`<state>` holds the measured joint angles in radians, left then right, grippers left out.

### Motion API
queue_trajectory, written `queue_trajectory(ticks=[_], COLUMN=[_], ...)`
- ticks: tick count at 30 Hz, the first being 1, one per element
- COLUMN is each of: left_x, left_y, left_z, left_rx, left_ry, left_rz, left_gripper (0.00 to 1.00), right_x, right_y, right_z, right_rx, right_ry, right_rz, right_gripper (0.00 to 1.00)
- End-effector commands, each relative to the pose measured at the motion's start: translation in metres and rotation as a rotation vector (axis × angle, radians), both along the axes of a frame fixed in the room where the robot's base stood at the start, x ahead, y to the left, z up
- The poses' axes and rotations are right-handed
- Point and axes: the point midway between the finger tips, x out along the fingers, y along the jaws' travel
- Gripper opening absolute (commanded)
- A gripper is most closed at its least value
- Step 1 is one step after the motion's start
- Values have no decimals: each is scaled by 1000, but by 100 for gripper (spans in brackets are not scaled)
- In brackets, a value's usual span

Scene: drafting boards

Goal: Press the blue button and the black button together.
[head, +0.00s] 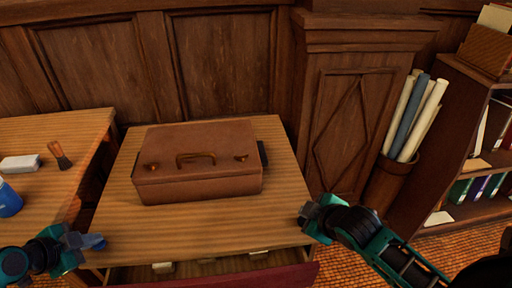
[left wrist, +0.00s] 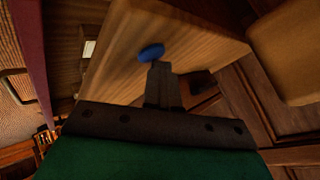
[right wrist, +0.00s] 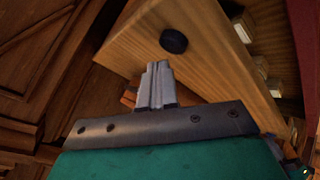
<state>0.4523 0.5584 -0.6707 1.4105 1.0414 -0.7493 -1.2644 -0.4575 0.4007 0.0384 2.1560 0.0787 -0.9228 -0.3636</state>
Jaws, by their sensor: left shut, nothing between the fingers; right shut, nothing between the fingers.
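The blue button (left wrist: 151,52) is a round knob on the wooden side of the desk in the left wrist view. It also shows in the head view (head: 94,242) beside my left gripper (head: 77,241). My left gripper is shut and empty, its fingertips very close to the blue button; I cannot tell whether they touch. The black button (right wrist: 173,41) is a round disc on the desk's side in the right wrist view. My right gripper (right wrist: 157,66) is shut and empty, its tips just short of the black button. The black button is hidden in the head view.
A brown case (head: 199,162) lies on the desk (head: 215,232). A drawer with a dark red front (head: 225,277) stands open below, with small pale things inside. A side table (head: 62,135) stands left; a bin of paper rolls (head: 388,185) and shelves stand right.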

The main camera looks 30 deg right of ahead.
Motion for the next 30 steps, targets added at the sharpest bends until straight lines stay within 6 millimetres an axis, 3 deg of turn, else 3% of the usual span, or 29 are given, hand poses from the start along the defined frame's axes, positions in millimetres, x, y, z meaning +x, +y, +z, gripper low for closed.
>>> queue_trajectory(ticks=[5,18,30], left_x=[-1,-2,-2], left_y=[0,0,0], left_z=[-3,-3,-2], left_rx=[3,3,3], left_ry=[6,6,6], left_rz=[-1,-1,-1], left_gripper=[0,0,0], right_x=[1,1,1], right_y=[0,0,0], right_z=[6,47,51], right_rx=[-2,-1,-1], right_ry=[-3,-4,-2], right_rz=[0,0,-1], right_gripper=[0,0,0])
